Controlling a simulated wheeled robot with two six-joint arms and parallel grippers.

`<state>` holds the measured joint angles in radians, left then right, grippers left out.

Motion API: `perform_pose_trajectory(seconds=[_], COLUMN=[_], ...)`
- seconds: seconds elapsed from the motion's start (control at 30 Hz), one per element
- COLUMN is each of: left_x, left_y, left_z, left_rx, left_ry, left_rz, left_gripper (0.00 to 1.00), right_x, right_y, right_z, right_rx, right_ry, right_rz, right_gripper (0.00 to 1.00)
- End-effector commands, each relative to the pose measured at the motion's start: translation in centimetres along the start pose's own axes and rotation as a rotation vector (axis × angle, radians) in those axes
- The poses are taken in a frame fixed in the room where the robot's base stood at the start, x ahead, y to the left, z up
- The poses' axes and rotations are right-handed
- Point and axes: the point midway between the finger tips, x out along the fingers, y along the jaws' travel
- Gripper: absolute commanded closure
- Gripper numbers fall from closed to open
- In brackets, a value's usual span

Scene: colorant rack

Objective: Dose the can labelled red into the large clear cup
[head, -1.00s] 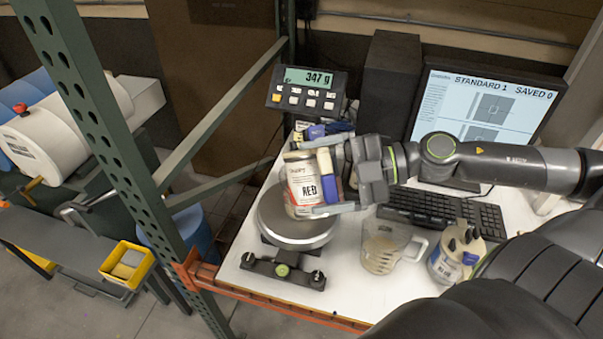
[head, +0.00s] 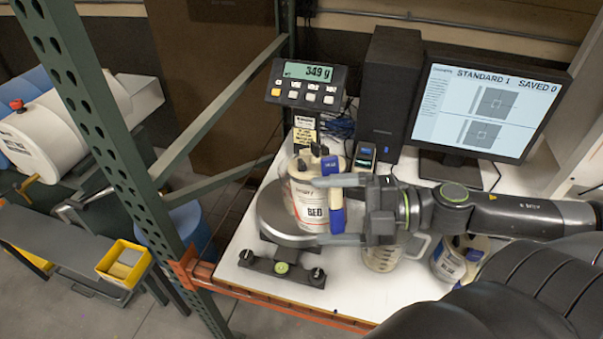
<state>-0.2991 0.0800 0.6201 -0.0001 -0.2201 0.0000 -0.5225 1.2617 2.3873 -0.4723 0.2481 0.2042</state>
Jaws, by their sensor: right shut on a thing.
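The can labelled red (head: 306,208) has a white label with dark lettering, black parts on top and a blue-and-cream part on its right side. It leans a little over the round scale plate (head: 268,214); I cannot tell whether it touches the plate. My right gripper (head: 329,210) reaches in from the right and is shut on this can, one finger above the other in the picture. The large clear cup (head: 382,258) stands right of the scale, its upper part hidden behind my gripper; pale contents show low inside. My left gripper is not in view.
The scale display (head: 307,72) reads 349 g. A second can (head: 447,262) with a blue label stands right of the cup, partly behind my arm. A monitor (head: 487,105) and a black speaker-like box (head: 389,90) stand behind. A green rack post (head: 105,130) rises at the left.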

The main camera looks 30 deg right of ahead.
Motion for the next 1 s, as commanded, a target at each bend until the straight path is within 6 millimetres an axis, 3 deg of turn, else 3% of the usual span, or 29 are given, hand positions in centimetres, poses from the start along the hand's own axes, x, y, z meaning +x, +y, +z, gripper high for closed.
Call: perform_pose_trajectory(seconds=[0.17, 0.7, 1.0], left_x=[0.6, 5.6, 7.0], left_y=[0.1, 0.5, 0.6], left_z=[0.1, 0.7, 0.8], left_rx=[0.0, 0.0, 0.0], left_ry=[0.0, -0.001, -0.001], left_rz=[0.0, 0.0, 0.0], left_gripper=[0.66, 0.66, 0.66], right_x=[0.1, 0.3, 0.3], right_y=[-0.8, -8.0, -10.4], right_z=[0.0, 0.5, 0.6], right_rx=[-0.02, -0.202, -0.298], right_ry=[0.004, 0.003, 0.006], right_rz=[0.01, 0.094, 0.134], right_gripper=[0.66, 0.66, 0.66])
